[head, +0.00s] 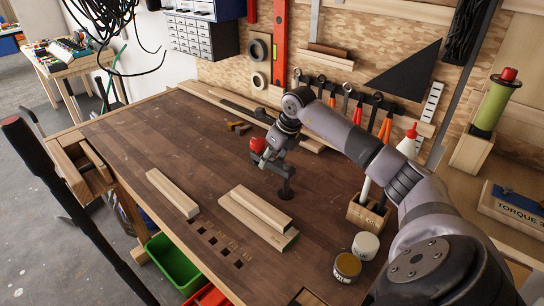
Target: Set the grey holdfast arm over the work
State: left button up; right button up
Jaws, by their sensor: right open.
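The holdfast (287,182) stands on the bench top behind the work, with a dark post and round foot. Its grey arm is partly hidden by my right gripper, and a red knob (257,145) shows at the left. My right gripper (272,158) is open, pointing down at the holdfast; whether it touches it I cannot tell. The work is a pale wood strip (262,208) lying on a wider board (270,232), in front of the holdfast. The grey arm does not appear over the work. My left gripper is out of view.
Another wood block (173,193) lies to the left, near several square holes. Small brown pieces (238,127) lie at the back. The left bench top is mostly clear.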

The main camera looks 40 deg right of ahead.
jog(key=shift+c, duration=0.4)
grip_shut()
dwell(0.4)
